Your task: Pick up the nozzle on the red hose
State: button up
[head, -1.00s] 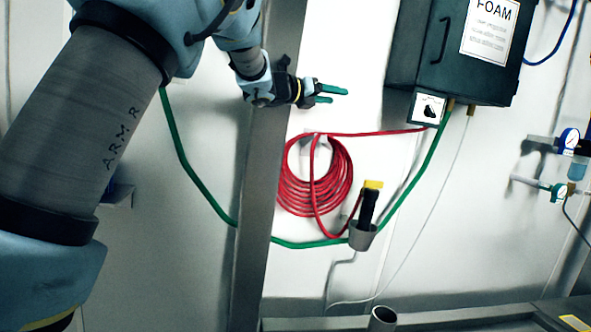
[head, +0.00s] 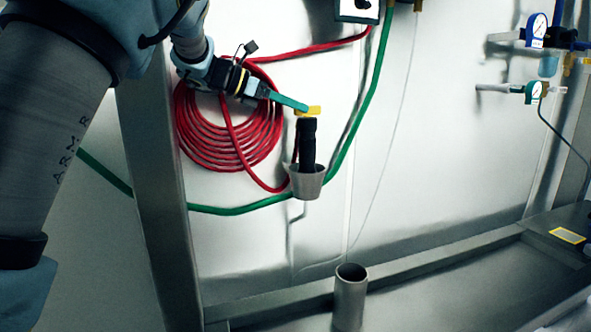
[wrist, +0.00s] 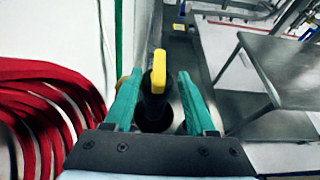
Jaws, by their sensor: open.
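The nozzle (head: 307,145) is black with a yellow top and stands upright in a grey cup-shaped holder (head: 307,182) on the wall. The red hose (head: 232,140) hangs coiled to its left, with a length running down to the holder. My gripper (head: 303,107) has green fingers and reaches in from the upper left to the nozzle's yellow top. In the wrist view my gripper (wrist: 157,88) is open, with the nozzle's yellow top (wrist: 159,68) showing between the two fingers. I cannot tell whether either finger touches it.
A green hose (head: 365,110) runs along the wall behind the holder. A grey post (head: 158,200) stands left of the coil. An open metal tube (head: 350,295) rises below the holder. Gauges (head: 536,28) are at right. A grey table (wrist: 275,68) shows in the wrist view.

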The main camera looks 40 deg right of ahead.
aim_at(314, 115)
jog(key=shift+p+x, duration=1.45)
jog(key=shift+x, duration=2.25)
jog(key=shift+f, duration=0.2)
grip_shut()
jog(key=shift+a, duration=0.1)
